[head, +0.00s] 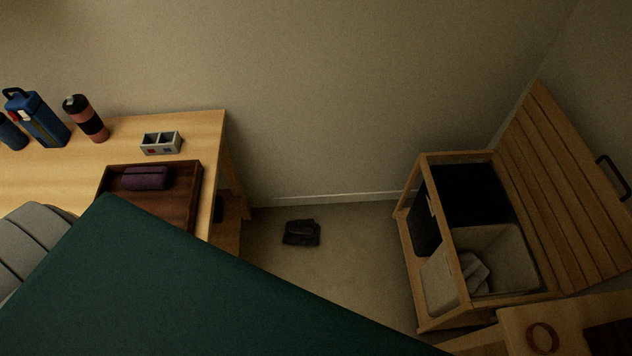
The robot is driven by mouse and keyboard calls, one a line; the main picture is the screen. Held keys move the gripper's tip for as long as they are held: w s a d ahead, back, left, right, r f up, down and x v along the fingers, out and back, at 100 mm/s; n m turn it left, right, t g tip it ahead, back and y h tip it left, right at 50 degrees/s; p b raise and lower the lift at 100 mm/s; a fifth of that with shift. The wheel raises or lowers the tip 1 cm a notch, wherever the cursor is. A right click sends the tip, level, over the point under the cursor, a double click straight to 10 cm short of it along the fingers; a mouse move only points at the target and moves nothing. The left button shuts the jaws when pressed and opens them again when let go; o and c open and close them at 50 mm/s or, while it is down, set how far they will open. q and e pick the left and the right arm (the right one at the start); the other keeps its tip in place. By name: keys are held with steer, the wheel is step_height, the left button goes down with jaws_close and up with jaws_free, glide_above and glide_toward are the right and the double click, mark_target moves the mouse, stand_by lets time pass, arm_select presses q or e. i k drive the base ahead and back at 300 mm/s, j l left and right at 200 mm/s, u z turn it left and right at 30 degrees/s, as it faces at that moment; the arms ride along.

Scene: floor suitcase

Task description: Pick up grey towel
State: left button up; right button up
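A crumpled light grey cloth (475,272), which looks like the grey towel, lies inside the pale bin (512,250) of a wooden hamper at the right. Part of it is hidden by the bin's front wall. A dark grey or black folded cloth-like thing (301,232) lies on the floor in the middle; I cannot tell exactly what it is. Neither of my grippers is in view.
The hamper's slatted lid (560,190) stands open. A wooden table (80,168) at left holds bottles, a small divided box (161,143) and a brown tray (180,210) with a purple roll (146,178). A large dark green panel (180,290) covers the foreground. Floor (350,265) before the hamper is clear.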

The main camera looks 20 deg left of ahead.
mark_target(299, 232)
steer(key=u, duration=0.95)
